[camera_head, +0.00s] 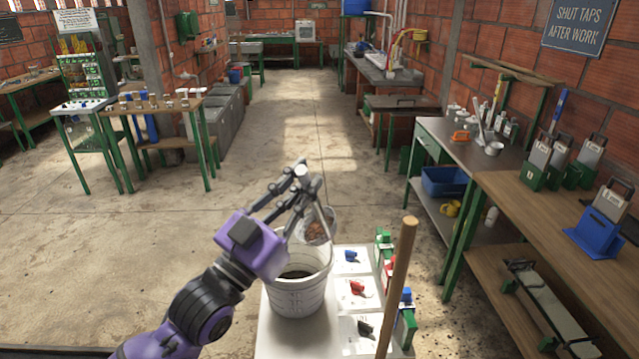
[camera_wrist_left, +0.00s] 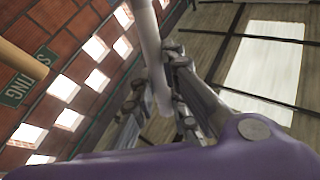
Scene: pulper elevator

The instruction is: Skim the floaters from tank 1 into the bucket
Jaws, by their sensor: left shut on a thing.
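My left gripper (camera_head: 305,188) is shut on the pale rod-like handle of a skimmer, above and behind the bucket. The handle also shows between the fingers in the left wrist view (camera_wrist_left: 152,50). The skimmer's round bowl (camera_head: 318,227) hangs at the bucket's far right rim, with brown floaters in it. I cannot tell whether the bowl touches the rim. The white bucket (camera_head: 299,299) stands upright on a pale surface, with dark contents inside. My left wrist hides part of its left side. I cannot make out tank 1. My right gripper is not in view.
A wooden pole (camera_head: 398,285) rises in front, right of the bucket. White cards with blue, red and black items (camera_head: 355,289) lie beside the bucket. A wooden workbench (camera_head: 545,210) and a metal-topped table (camera_head: 470,150) line the right. The floor to the left is open.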

